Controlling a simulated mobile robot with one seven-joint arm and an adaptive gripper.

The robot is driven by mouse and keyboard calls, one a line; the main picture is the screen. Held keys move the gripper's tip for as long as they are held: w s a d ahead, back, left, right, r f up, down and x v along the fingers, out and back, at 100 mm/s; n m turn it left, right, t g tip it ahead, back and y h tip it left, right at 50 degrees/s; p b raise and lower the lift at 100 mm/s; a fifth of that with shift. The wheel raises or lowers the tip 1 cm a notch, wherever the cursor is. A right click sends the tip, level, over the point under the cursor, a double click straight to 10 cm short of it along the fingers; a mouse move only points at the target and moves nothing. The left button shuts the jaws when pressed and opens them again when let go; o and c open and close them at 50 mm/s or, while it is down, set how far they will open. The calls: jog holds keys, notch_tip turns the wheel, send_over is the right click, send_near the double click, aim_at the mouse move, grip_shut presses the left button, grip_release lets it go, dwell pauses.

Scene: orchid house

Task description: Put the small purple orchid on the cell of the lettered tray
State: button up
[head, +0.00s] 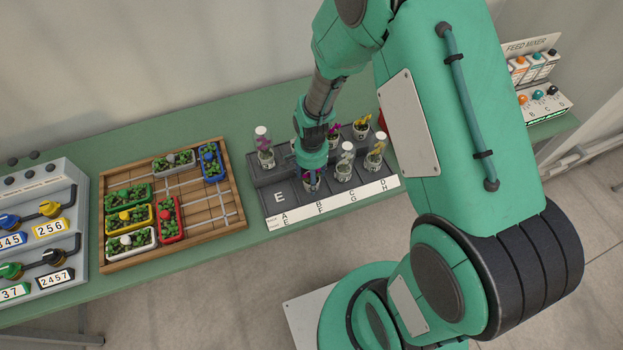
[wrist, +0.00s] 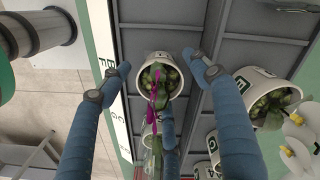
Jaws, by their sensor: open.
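The grey lettered tray (head: 279,198) stands on the green bench, with a white label strip along its front edge. Its front-left cell, marked E, is bare. A small white pot with a purple orchid (wrist: 158,86) stands in the tray. In the wrist view my gripper (wrist: 160,72) is open, with its blue fingers around this pot and a visible gap on both sides. In the head view my gripper (head: 311,172) is low over the front row, right of cell E, and partly hides the purple orchid (head: 312,184).
Several other potted orchids, some under clear covers (head: 344,163), stand close to the right and behind. Another pot (wrist: 248,95) is near the right finger. A wooden planter board (head: 122,262) and a valve panel (head: 60,185) are left; a feed mixer (head: 540,100) is right.

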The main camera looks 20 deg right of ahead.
notch_tip(320, 180, up, 11)
jog(key=shift+f+p, duration=0.1)
jog(key=shift+p, duration=0.65)
jog(key=shift+r, duration=0.35)
jog(key=s+r+n+t, duration=0.1)
jog(key=s+r+n, duration=0.15)
jog(key=r, duration=0.85)
jog(key=s+r+n+t, duration=0.2)
jog(key=s+r, duration=0.1)
jog(key=r, duration=0.8)
jog(key=s+r+n+t, duration=0.2)
jog(key=s+r+n, duration=0.2)
jog(key=s+r, duration=0.9)
jog(key=shift+s+t, duration=0.3)
jog(key=shift+s, duration=0.3)
jog(key=shift+n, duration=0.25)
